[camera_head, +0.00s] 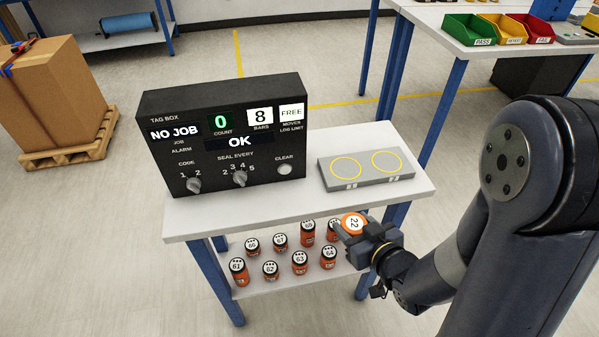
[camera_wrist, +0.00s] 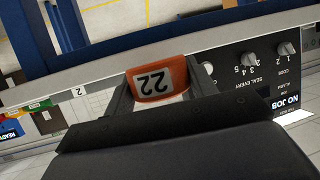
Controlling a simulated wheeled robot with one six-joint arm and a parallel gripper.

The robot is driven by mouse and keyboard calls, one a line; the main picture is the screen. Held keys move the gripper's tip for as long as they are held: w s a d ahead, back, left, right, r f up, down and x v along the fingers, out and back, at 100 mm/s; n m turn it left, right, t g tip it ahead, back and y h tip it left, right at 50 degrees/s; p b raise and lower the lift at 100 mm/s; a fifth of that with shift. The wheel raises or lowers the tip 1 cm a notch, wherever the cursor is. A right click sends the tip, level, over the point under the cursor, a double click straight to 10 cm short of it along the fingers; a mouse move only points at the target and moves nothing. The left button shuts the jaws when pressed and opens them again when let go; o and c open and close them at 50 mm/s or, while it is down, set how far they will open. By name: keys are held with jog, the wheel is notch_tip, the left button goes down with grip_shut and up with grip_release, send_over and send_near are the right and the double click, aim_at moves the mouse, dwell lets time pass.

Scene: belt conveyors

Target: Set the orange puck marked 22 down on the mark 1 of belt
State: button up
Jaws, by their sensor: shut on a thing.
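The orange puck marked 22 (camera_head: 354,221) is held in my gripper (camera_head: 357,229), in front of the table's front edge in the head view. Its white numbered face shows. In the wrist view the puck (camera_wrist: 155,82) sits between the fingers, its number upside down. A grey plate (camera_head: 367,170) with two yellow ring marks lies on the table's right part, beyond the puck. Both rings are empty. Small labels stand on its front edge; one reads 2 in the wrist view (camera_wrist: 79,92), the others are too small to read surely.
A black tag box (camera_head: 225,135) with knobs stands left of the plate on the white table (camera_head: 230,215). Several orange-and-black numbered cans (camera_head: 300,262) stand on the shelf below. Red, yellow and green bins (camera_head: 468,30) are on another table at the back right.

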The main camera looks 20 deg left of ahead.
aim_at(279, 198)
jog(key=s+a+r+n+g+y, duration=0.1)
jog(key=s+a+n+g+y, duration=0.1)
jog(key=s+a+n+g, duration=0.3)
jog(key=w+a, duration=0.2)
jog(key=a, duration=0.2)
jog(key=w+a+m+t+p, duration=0.1)
jog(key=w+a, duration=0.2)
jog(key=a, duration=0.2)
jog(key=w+a+m+t, duration=0.1)
jog(key=w+a, duration=0.2)
jog(key=a, duration=0.2)
jog(key=shift+a+r+p, duration=0.1)
jog(key=shift+r+p, duration=0.1)
jog(key=shift+p, duration=0.15)
jog(key=shift+w+f, duration=0.1)
jog(key=shift+f, duration=0.25)
jog(key=shift+f, duration=0.15)
jog(key=o, duration=0.7)
